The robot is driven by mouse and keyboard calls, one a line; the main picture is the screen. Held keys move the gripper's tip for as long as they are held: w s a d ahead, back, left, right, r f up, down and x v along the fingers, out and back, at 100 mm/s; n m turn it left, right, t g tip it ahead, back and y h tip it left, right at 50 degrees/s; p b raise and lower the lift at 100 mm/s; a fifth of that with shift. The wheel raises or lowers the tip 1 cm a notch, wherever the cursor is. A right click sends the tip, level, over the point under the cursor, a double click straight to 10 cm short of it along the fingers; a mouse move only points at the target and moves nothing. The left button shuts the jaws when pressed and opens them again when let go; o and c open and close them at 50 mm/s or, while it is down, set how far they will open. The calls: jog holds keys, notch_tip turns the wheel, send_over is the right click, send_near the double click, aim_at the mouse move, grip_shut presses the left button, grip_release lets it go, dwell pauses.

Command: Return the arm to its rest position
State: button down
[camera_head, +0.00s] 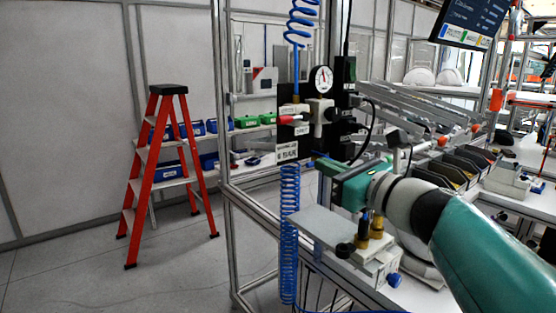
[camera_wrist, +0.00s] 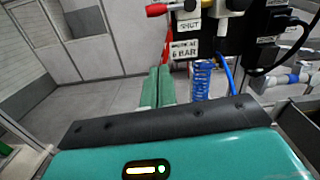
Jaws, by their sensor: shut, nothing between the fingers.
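My arm reaches in from the lower right in the head view, and its teal gripper (camera_head: 324,167) points left toward the metal frame. The gripper also shows in the wrist view (camera_wrist: 158,72), where its two green fingers lie side by side. They are shut with nothing between them. In the head view the gripper is above the workbench, in front of the black pneumatic panel (camera_head: 344,124). I cannot tell the exact gap between the fingers and the panel.
A gauge (camera_head: 321,79) and a red-handled valve (camera_head: 290,119) are on the panel. Blue coiled hose (camera_head: 289,230) hangs beside the frame post. A fixture with brass fittings (camera_head: 377,227) stands below my wrist. A red stepladder (camera_head: 140,187) stands left; open floor lies around it.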

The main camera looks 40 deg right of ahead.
jog(key=shift+s, duration=0.25)
jog(key=shift+w, duration=0.1)
jog(key=w+a+f+n+g+y, duration=0.15)
jog(key=a+f+n+g, duration=0.25)
jog(key=a+f+n, duration=0.4)
jog(key=a+f+n+g+y, duration=0.3)
jog(key=a+f+n, duration=0.2)
jog(key=a+n, duration=0.4)
jog(key=s+a+f+n+g+h, duration=0.2)
jog(key=s+a+f+n+g, duration=0.1)
jog(key=f+n, duration=0.3)
jog(key=s+a+f+n+g+h, duration=0.3)
jog(key=f+n, duration=0.3)
jog(key=n, duration=0.5)
jog(key=shift+s+a+f+n, duration=0.25)
jog(key=shift+s+a+n, duration=0.05)
jog(key=shift+s+a, duration=0.05)
